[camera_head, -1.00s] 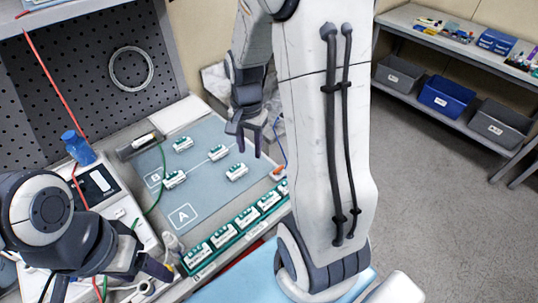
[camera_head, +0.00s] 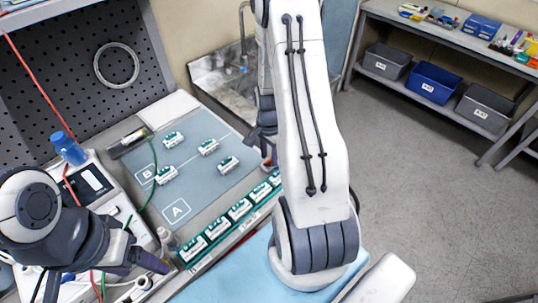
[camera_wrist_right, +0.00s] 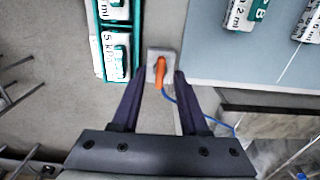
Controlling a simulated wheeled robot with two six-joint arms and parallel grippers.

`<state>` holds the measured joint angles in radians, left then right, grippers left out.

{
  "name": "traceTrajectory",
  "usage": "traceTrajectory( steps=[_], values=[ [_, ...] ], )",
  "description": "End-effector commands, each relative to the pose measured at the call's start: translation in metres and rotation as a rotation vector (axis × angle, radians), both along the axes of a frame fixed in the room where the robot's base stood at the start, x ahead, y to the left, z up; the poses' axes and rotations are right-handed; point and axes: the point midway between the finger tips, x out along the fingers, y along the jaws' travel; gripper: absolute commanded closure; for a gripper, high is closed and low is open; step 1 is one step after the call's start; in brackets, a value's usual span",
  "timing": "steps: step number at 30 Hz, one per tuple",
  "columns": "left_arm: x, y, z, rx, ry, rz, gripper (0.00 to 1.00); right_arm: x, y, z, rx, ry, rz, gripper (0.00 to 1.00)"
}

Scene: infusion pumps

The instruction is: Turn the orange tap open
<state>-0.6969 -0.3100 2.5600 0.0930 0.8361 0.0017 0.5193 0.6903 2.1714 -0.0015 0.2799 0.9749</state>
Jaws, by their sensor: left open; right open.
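The orange tap (camera_wrist_right: 160,72) sits on a small pale square plate, with a blue tube running from it to the lower right. My right gripper (camera_wrist_right: 158,80) is open in the right wrist view, its two dark fingers on either side of the tap's plate. I cannot tell whether they touch the tap. In the head view my right gripper (camera_head: 263,140) is partly hidden behind my right arm, and the tap is mostly hidden there. My left gripper (camera_head: 150,266) is open and empty at the lower left, near the white pump.
A green rack of labelled packs (camera_head: 215,229) runs along the bench's front edge, beside the tap. Several packs lie on the blue-grey mat (camera_head: 205,180). A metal sink (camera_head: 222,82) is behind. A white pump (camera_head: 120,205) and blue-capped bottle (camera_head: 68,148) stand left.

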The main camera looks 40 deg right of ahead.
Motion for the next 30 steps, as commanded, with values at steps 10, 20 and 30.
traceTrajectory(
  steps=[10,20,30],
  values=[
    [0.0000,-0.0001,0.0008,0.000,0.000,0.000,0.29,-0.0001,0.0000,-0.0060,0.000,0.000,0.000,0.56],
    [-0.0001,0.0000,0.0008,0.000,0.000,0.000,0.29,-0.0002,-0.0001,-0.0057,0.000,0.000,0.001,1.00],
    [0.0000,0.0000,-0.0001,0.000,0.000,0.000,0.29,-0.0001,-0.0002,-0.0056,0.000,0.000,0.085,1.00]
  ],
)
